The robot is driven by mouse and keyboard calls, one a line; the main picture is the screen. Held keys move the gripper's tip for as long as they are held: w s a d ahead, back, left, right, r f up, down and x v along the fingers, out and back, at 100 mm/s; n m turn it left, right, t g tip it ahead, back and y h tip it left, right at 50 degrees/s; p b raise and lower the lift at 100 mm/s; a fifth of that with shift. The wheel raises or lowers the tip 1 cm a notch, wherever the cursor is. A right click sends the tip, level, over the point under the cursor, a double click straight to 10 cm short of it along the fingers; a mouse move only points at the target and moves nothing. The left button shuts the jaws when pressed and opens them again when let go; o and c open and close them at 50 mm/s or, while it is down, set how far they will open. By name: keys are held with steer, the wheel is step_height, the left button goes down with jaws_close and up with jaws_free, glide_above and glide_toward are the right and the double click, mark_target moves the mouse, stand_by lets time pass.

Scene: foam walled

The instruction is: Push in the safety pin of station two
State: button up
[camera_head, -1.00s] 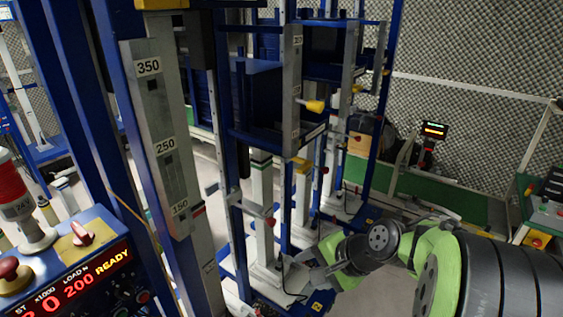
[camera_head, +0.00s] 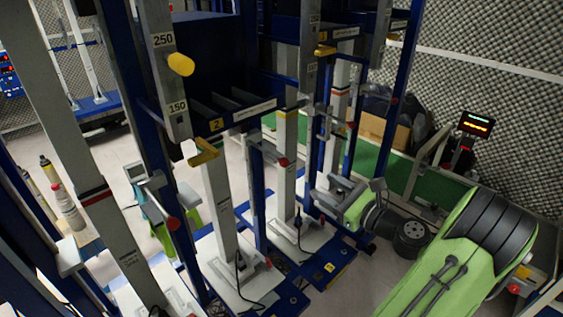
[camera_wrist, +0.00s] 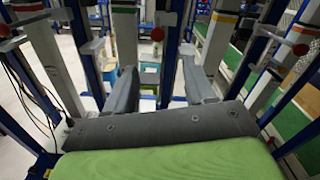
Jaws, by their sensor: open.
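A yellow plate marked 2 (camera_head: 217,124) is on a dark blue carriage in the head view. A thick yellow knob (camera_head: 180,64), which looks like the safety pin, sticks out of the grey scale column (camera_head: 166,84) between the marks 250 and 150. How deep it sits I cannot tell. My gripper (camera_head: 338,192) is to the right of this column and lower, well apart from the knob. In the wrist view my gripper (camera_wrist: 160,92) has its two grey fingers wide apart, with nothing between them. The knob cannot be made out there.
Red ball-ended levers (camera_head: 172,223) stick out from the frames. Blue posts (camera_head: 255,185) and grey columns (camera_head: 216,200) stand close together around my gripper. A display stand (camera_head: 474,124) is at the right. Grey floor (camera_head: 375,270) lies open at the front right.

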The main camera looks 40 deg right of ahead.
mark_target(287, 165)
steer(key=w, duration=0.5)
steer(key=w+b, duration=0.1)
steer(key=w, duration=0.4)
steer(key=w+b, duration=0.1)
steer(key=w, duration=0.4)
steer(key=shift+a, duration=0.4)
steer(key=shift+c, duration=0.4)
jaws_close()
